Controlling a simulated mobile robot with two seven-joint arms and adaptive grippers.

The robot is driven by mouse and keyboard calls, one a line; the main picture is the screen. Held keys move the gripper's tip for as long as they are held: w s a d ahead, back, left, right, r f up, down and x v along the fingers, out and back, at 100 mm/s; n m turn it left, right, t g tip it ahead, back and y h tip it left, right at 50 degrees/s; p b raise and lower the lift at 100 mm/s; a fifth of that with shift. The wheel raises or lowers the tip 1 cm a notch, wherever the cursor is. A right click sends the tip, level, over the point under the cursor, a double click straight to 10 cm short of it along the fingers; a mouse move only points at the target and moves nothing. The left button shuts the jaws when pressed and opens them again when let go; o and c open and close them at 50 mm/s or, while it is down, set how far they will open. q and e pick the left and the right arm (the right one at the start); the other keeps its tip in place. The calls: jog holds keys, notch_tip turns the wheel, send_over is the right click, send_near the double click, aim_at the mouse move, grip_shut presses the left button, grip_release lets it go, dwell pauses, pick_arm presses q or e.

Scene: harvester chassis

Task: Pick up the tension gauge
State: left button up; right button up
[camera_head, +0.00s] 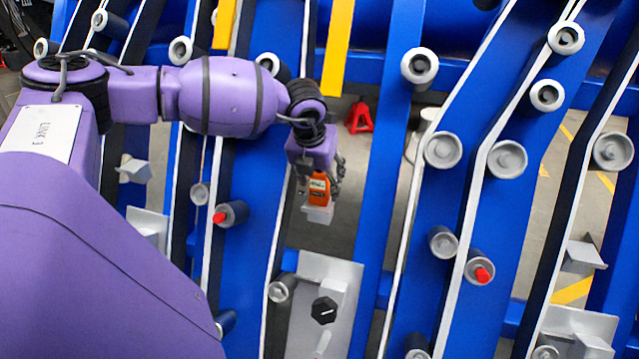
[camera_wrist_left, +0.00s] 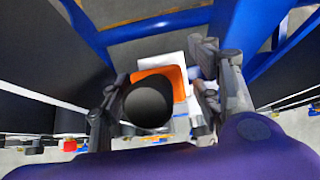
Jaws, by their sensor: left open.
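The tension gauge (camera_head: 319,190) looks to be the small orange device with a dark label area. It sits above a small pale bracket (camera_head: 319,213) between the blue beams. In the left wrist view the gauge (camera_wrist_left: 180,82) shows as an orange body, partly covered by a round black part. My left gripper (camera_head: 321,180) is over the gauge, with a finger on either side. In the left wrist view the open fingers (camera_wrist_left: 160,92) straddle it, and the right finger appears close to it. Whether either finger touches it I cannot tell. My right gripper is not in view.
Blue slanted beams (camera_head: 385,150) with white edges and grey rollers (camera_head: 443,150) stand on both sides. A grey plate with a black knob (camera_head: 324,310) is below the gauge. A red stand (camera_head: 360,117) is on the floor behind. Yellow bars (camera_head: 338,45) hang above.

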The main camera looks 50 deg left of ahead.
pick_arm(q)
jog(key=shift+w+f, duration=0.1)
jog(key=shift+f, duration=0.05)
jog(key=c, duration=1.4)
grip_shut()
